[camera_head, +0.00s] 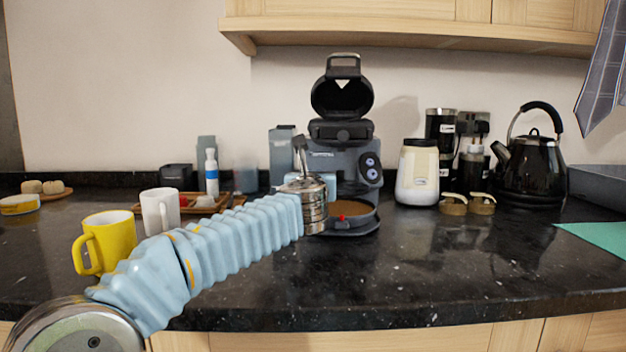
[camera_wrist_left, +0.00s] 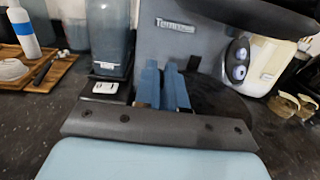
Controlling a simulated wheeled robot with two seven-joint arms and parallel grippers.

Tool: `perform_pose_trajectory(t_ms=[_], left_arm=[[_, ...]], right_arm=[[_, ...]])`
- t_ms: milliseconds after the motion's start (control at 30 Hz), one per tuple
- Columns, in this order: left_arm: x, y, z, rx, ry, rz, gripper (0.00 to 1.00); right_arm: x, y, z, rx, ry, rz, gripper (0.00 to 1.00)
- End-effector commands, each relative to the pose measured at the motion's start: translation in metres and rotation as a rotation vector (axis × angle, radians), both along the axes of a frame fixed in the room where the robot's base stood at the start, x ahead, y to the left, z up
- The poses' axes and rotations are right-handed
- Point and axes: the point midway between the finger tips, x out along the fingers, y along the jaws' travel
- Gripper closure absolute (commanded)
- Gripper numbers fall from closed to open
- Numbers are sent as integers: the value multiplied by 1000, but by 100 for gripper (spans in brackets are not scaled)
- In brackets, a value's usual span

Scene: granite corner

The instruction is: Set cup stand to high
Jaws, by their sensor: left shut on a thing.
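The coffee machine (camera_head: 342,160) stands at the back middle of the counter, grey and black, its top lid raised. Its cup stand (camera_head: 352,208) is a round tray with a tan top and dark rim, low at the machine's front; a small red mark shows near its left edge. In the left wrist view the machine's grey front (camera_wrist_left: 195,45) is close ahead. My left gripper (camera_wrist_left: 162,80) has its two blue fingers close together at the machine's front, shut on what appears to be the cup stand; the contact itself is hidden. My right gripper is not in view.
A yellow mug (camera_head: 108,243) and a white mug (camera_head: 160,211) stand left of my arm. A wooden tray (camera_head: 188,209) with a bottle (camera_head: 211,172) is behind them. A cream canister (camera_head: 417,172) and a black kettle (camera_head: 531,165) stand to the right. The front right counter is clear.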

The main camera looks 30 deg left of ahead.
Motion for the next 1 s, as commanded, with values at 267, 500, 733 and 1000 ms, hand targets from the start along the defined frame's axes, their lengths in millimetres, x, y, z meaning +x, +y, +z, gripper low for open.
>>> perform_pose_trajectory(t_ms=[267,500,733,1000], left_arm=[[0,0,16,1,-3,0,100],[0,0,17,2,-4,0,73],[0,0,15,1,-2,0,64],[-13,-7,14,0,-2,-1,64]], right_arm=[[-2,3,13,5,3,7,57],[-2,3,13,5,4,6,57],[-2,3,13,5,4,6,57],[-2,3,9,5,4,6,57]])
